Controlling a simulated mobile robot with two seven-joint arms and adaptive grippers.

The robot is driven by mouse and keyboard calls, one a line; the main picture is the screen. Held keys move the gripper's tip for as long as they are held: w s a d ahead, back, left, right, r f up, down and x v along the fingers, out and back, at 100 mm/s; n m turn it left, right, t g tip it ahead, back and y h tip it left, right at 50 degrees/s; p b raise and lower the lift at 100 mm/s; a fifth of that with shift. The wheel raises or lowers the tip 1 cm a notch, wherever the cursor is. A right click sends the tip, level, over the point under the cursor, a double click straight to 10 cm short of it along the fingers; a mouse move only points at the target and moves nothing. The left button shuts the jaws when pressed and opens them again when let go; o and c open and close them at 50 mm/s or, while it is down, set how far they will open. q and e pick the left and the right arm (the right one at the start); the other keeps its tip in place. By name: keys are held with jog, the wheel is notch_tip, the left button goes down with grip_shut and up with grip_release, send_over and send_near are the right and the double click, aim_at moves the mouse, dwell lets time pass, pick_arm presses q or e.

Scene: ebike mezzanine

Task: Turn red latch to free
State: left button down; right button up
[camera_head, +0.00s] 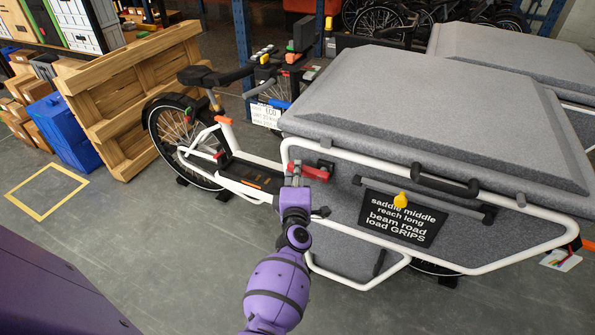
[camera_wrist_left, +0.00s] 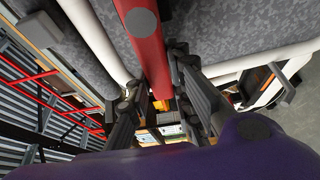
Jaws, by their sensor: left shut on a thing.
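The red latch (camera_head: 315,171) is on the front side of the grey cargo box (camera_head: 400,95), just below its lid and next to the white tube frame. My left gripper (camera_head: 294,178) is at the latch's left end, with its purple arm coming up from below. In the left wrist view the red latch (camera_wrist_left: 150,50) runs between the two dark fingers of my left gripper (camera_wrist_left: 157,82), which are shut on it. The fingers partly hide the latch's far end. My right gripper is in neither view.
A black handle (camera_head: 445,186), a yellow knob (camera_head: 400,200) and a black text panel (camera_head: 403,217) are on the box front to the right.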

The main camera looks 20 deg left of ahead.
pick_arm(q)
jog(key=shift+f, duration=0.15)
jog(key=c, duration=1.6)
grip_release()
jog(key=shift+o, duration=0.2)
jog(key=v, duration=0.7)
jog(key=shift+s, duration=0.3)
